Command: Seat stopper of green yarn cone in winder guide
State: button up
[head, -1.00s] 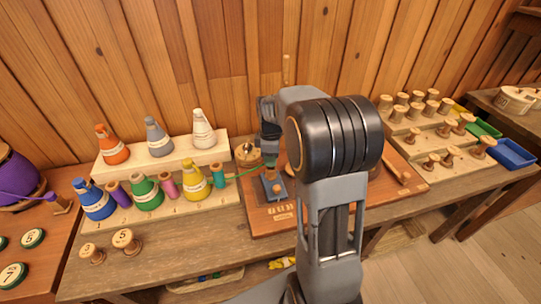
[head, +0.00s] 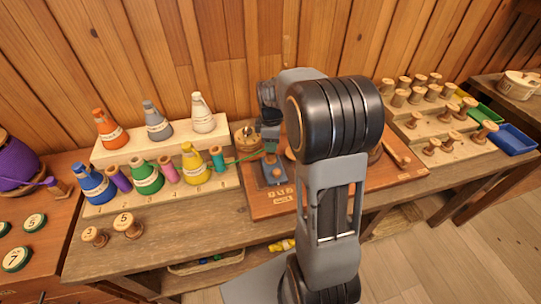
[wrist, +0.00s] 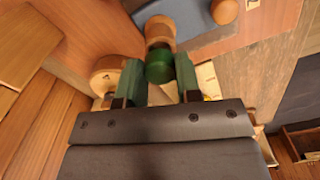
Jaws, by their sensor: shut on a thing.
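The green yarn cone (head: 146,178) stands upright in the front row of the pale rack. A taut green strand (head: 246,158) runs from the rack side toward my gripper (head: 269,146). The blue-grey winder guide (head: 274,176) sits on the reddish winder board (head: 258,208), just below my gripper. In the wrist view my gripper (wrist: 158,66) is shut on a green stopper (wrist: 160,66). A wooden round piece (wrist: 160,30) lines up just beyond it, beside the guide (wrist: 205,18). I cannot tell whether stopper and guide touch. The stopper is not clear in the head view.
Several other cones, such as the yellow one (head: 193,166), and small spools stand in the rack, left of my gripper. Numbered spools (head: 126,225) stand in front. A tiered spool rack (head: 435,125) and a blue tray (head: 514,140) are at right. Bare tabletop (head: 200,235) lies front left.

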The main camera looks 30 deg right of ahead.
jog(key=shift+f+b, duration=0.45)
jog(key=shift+f, duration=0.35)
jog(key=o, duration=1.4)
jog(key=shift+r, duration=0.1)
jog(key=shift+r, duration=0.1)
notch_tip(320, 180, up, 9)
jog(key=p, duration=0.7)
